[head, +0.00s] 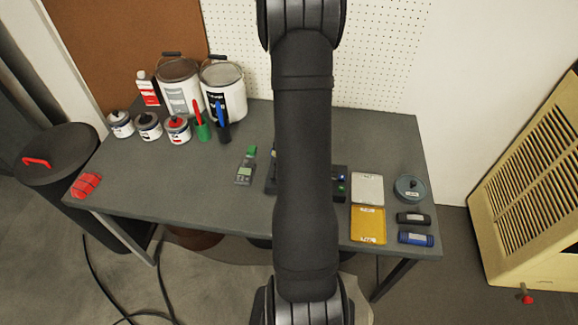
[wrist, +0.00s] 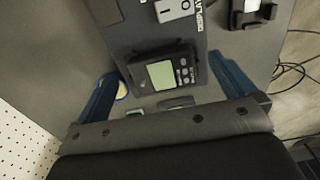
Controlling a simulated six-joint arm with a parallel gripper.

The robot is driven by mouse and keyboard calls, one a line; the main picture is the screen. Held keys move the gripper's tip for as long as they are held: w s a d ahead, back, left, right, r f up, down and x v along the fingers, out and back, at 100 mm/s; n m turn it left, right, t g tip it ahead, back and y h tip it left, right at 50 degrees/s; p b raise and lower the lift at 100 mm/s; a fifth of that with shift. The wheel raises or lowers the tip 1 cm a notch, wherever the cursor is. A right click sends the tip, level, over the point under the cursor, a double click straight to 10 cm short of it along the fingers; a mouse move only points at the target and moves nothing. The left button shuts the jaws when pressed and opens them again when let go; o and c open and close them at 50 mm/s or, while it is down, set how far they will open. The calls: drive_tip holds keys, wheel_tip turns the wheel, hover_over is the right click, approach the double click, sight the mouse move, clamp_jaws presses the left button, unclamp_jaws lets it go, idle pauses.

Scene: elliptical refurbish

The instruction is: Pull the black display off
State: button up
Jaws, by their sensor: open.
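The black display (wrist: 172,56), a dark box with a pale green-grey screen and small round buttons, sits on a dark grey panel (wrist: 128,25) in the wrist view. My gripper (wrist: 163,68) is open, with one blue finger on each side of the display. I see a gap between each finger and the display, and nothing is held. The height of the fingertips above the panel is hard to tell. In the head view my arm hides the display and the gripper; only the edges of a dark unit (head: 341,196) show beside it.
A light grey switch block (wrist: 174,8) sits on the panel beyond the display. On the table (head: 140,190) stand paint cans (head: 222,95), a handheld meter (head: 245,168), white and yellow trays (head: 368,224) and a round tin (head: 409,188). The table's front left is mostly clear.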

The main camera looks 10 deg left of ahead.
drive_tip(key=shift+f, duration=1.15)
drive_tip(key=shift+c, duration=0.4)
drive_tip(key=c, duration=1.2)
drive_tip(key=shift+r, duration=0.1)
drive_tip(key=shift+r, duration=2.45)
